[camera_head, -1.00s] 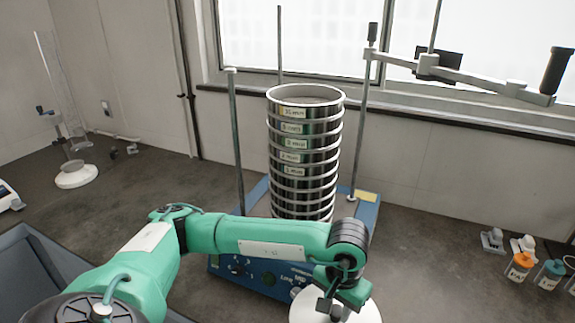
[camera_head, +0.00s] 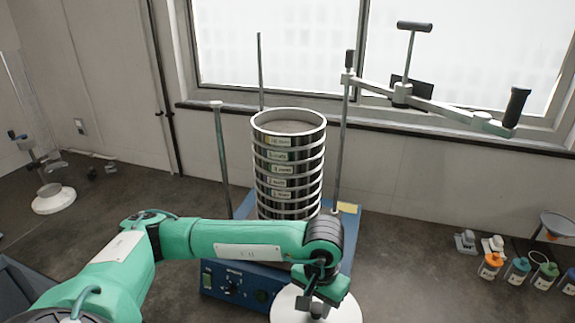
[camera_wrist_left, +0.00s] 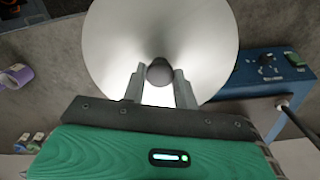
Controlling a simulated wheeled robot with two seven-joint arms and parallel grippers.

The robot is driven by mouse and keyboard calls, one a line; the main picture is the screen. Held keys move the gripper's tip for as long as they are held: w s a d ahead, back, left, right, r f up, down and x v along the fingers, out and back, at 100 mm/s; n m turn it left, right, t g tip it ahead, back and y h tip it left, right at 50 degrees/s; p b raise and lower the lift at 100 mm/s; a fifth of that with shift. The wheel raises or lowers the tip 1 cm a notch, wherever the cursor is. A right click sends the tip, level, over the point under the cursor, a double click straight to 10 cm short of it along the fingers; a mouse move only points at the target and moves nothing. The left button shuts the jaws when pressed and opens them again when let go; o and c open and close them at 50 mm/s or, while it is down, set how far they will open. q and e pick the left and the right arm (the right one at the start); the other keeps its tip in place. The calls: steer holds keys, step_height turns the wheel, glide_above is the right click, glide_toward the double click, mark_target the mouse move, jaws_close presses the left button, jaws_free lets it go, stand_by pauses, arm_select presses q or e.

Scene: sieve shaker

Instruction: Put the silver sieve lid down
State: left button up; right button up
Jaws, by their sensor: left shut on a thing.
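The silver sieve lid (camera_head: 343,312) is a round, pale disc low in the head view, in front of the blue shaker. My left gripper (camera_head: 318,302) is above it. In the left wrist view the lid (camera_wrist_left: 205,35) fills the top middle, and my left gripper (camera_wrist_left: 160,85) is shut on its dark round knob (camera_wrist_left: 160,71). The lid's underside is hidden, and I cannot tell whether it touches the bench. The sieve stack (camera_head: 289,165) stands upright on the shaker (camera_head: 230,283), open at the top. My right gripper is not in view.
Thin rods (camera_head: 222,160) rise around the stack, and a clamp arm (camera_head: 430,95) extends to the right above the bench. Small bottles (camera_head: 517,268) and a funnel (camera_head: 556,224) stand at the right. The bench (camera_head: 405,240) between shaker and bottles is clear.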

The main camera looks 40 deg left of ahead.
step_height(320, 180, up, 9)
steer(key=p, duration=0.7)
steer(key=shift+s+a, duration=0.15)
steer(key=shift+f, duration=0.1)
